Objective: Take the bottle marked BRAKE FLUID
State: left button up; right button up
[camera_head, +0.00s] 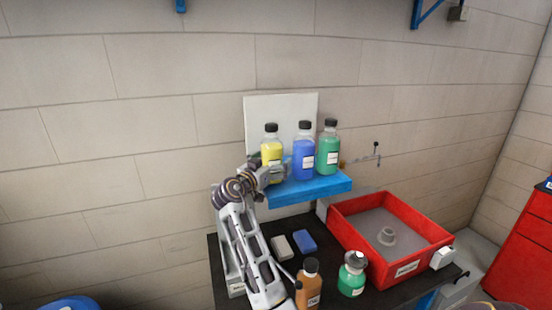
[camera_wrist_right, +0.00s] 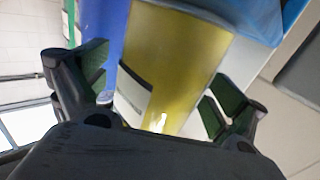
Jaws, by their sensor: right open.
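A yellow bottle (camera_head: 271,152) with a black cap stands at the left end of a blue wall shelf (camera_head: 318,187). Beside it stand a blue bottle (camera_head: 303,162) and a green bottle (camera_head: 328,158). All have white labels, too small to read, so I cannot tell which is marked BRAKE FLUID. My right gripper (camera_head: 270,173) is at the lower part of the yellow bottle and partly covers it. In the right wrist view the open fingers (camera_wrist_right: 155,90) are on either side of the yellow bottle (camera_wrist_right: 185,60); its label is turned partly away. My left gripper is not in view.
Below the shelf is a dark bench with an orange-brown bottle (camera_head: 308,288), another green bottle (camera_head: 351,279), a grey block (camera_head: 281,246) and a blue block (camera_head: 304,241). A red tray (camera_head: 343,229) with a grey part (camera_head: 387,237) stands at the right. A red cabinet (camera_head: 520,245) is far right.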

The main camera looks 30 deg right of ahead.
jog(key=shift+s+a+r, duration=0.15)
jog(key=shift+a, duration=0.2)
jog(key=shift+d, duration=0.2)
jog(key=c, duration=1.6)
